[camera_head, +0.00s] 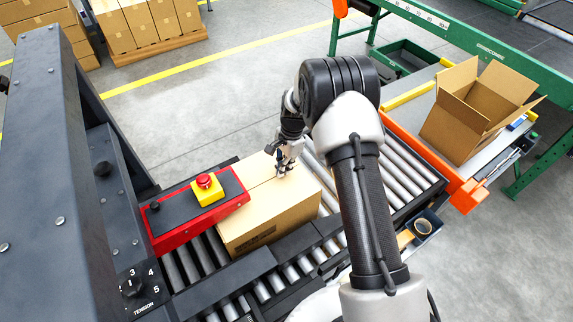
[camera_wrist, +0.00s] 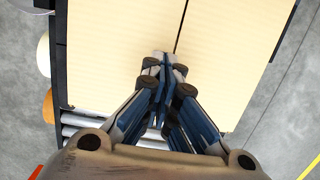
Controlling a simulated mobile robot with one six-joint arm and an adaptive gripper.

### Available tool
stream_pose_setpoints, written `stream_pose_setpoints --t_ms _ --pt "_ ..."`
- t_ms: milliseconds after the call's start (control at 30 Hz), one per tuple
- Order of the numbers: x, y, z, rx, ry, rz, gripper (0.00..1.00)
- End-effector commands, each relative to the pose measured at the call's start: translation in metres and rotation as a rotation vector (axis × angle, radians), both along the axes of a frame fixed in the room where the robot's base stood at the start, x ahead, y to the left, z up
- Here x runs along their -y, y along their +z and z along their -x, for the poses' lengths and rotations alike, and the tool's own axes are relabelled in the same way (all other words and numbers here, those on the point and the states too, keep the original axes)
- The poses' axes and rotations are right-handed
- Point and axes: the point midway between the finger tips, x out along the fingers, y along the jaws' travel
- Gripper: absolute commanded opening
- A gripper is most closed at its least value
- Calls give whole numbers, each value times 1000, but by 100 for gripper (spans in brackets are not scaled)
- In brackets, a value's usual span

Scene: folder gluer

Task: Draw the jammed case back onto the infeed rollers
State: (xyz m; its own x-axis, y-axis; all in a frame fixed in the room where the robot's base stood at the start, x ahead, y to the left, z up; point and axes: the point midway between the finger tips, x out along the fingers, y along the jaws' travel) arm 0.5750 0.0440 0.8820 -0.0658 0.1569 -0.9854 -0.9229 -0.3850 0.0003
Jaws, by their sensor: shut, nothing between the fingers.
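The case (camera_head: 272,214) is a closed cardboard box lying on the rollers. Its left part reaches under or against the red machine head (camera_head: 197,210), so that end is partly hidden. Its right end lies out on the infeed rollers (camera_head: 397,172). My gripper (camera_head: 282,172) is over the case's top near its right end, with the fingers pointing down. In the wrist view my gripper (camera_wrist: 166,56) is shut and empty, with its tips at the dark seam of the case top (camera_wrist: 120,30). I cannot tell whether the tips touch the cardboard.
A yellow and red stop button (camera_head: 205,184) sits on the machine head. A dark frame (camera_head: 50,180) with a tension dial (camera_head: 133,285) stands at left. An open carton (camera_head: 478,110) stands on a side table beyond an orange rail (camera_head: 420,160).

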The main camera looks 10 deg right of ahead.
Motion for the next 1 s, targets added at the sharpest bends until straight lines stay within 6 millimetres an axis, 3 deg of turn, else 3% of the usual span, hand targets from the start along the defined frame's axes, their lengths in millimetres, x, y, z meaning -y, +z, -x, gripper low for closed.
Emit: stream_pose_setpoints --t_ms 200,433,600,1000 --pt "-46 -1 19 1 4 0 0" --pt "-79 -1 33 2 3 0 0" --pt "-76 -15 32 1 0 0 0" --pt "-74 -19 33 -3 1 1 0"
